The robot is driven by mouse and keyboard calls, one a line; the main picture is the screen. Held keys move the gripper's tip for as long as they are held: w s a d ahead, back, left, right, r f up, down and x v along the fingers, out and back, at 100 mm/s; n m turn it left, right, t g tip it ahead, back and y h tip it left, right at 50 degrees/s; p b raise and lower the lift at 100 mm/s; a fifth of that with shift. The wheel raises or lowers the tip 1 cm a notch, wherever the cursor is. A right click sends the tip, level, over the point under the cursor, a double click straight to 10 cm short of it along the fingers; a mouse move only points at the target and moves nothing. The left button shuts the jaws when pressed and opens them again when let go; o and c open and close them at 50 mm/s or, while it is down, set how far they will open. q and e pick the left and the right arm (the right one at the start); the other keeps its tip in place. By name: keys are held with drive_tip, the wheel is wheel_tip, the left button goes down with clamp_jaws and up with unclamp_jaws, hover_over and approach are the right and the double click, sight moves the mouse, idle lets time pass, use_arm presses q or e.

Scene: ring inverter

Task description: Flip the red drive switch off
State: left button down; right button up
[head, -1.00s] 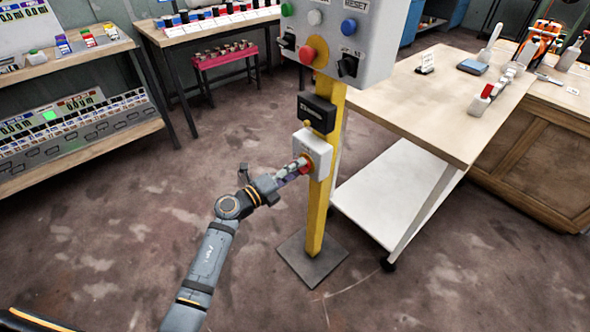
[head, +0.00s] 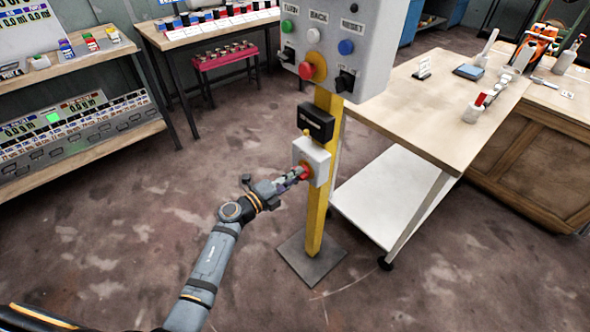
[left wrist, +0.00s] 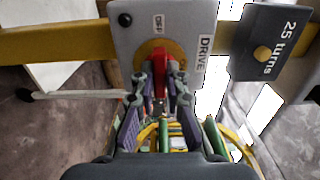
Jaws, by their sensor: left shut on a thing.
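The red drive switch (left wrist: 158,76) sits on a round orange plate on a light grey box, labelled DRIVE and OFF in the left wrist view. In the head view the switch box (head: 312,160) is mounted on a yellow post (head: 316,215). My left gripper (left wrist: 159,80) is shut on the red switch handle, a finger on each side of it. In the head view the left gripper (head: 297,174) reaches the box front from the left and partly hides the switch. My right gripper is not in view.
A black counter box (head: 316,121) and a grey button panel (head: 336,45) are on the post above the switch. A wooden workbench (head: 425,110) with a white lower shelf stands to the right. The floor left of the post is clear.

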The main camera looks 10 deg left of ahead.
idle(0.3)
use_arm(q)
drive_tip(key=c, duration=1.4)
unclamp_jaws()
drive_tip(key=shift+o, duration=0.2)
drive_tip(key=v, duration=1.2)
